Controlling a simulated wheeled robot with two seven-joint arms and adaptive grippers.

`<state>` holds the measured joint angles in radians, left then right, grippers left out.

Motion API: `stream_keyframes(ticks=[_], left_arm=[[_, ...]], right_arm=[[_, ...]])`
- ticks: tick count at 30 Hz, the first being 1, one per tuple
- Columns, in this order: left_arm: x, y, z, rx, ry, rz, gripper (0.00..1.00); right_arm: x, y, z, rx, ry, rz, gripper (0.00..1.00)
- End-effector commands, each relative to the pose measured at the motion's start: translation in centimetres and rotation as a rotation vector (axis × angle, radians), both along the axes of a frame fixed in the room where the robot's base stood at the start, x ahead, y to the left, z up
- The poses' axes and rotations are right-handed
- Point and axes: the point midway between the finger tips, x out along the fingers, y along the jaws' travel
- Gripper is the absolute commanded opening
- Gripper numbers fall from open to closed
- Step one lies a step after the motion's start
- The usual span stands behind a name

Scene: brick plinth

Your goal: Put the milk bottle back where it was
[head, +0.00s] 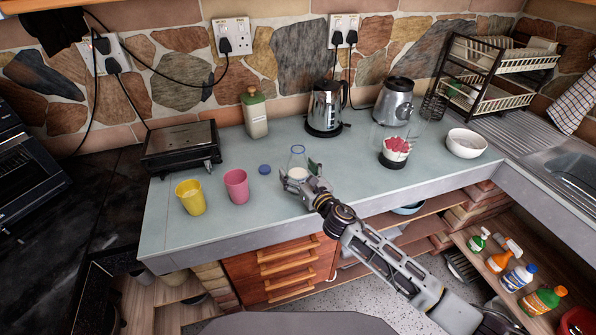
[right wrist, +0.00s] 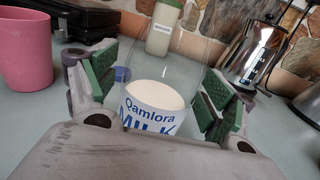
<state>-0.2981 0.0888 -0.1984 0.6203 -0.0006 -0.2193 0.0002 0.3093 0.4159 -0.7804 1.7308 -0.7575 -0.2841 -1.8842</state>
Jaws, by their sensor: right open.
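The milk bottle (head: 297,160) is clear glass with white milk low inside and stands upright on the blue-grey counter. In the right wrist view the milk bottle (right wrist: 154,121) shows a white label with blue "Qamlora MILK" lettering. My right gripper (head: 299,177) is open around the lower part of the bottle. Its green-padded fingers stand on either side of it, with visible gaps in the right wrist view. The bottle's base is hidden by the gripper. A blue cap (head: 265,169) lies on the counter left of the bottle. My left gripper is not in view.
A pink cup (head: 236,186) and a yellow cup (head: 190,197) stand to the left. Behind are a jar (head: 255,113), a kettle (head: 326,107) and a black grill (head: 181,146). A blender jug (head: 396,149) and a white bowl (head: 466,143) stand to the right. The counter between bottle and kettle is clear.

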Motion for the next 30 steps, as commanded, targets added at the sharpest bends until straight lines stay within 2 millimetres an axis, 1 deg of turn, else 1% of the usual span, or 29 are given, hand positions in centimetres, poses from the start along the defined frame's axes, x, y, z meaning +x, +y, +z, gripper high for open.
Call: stream_keyframes(ticks=[11,20,26,30], left_arm=[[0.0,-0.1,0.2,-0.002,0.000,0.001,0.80],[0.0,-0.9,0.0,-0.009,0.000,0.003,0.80],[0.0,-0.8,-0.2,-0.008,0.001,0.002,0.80],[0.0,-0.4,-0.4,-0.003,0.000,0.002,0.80]], right_arm=[[-0.2,-0.1,0.3,-0.001,0.000,0.000,0.83],[-2.4,-1.4,0.2,-0.001,0.000,0.001,0.83],[-4.4,-2.5,0.2,0.000,0.001,-0.001,0.83],[-5.8,-3.2,0.1,-0.001,0.000,0.000,0.83]])
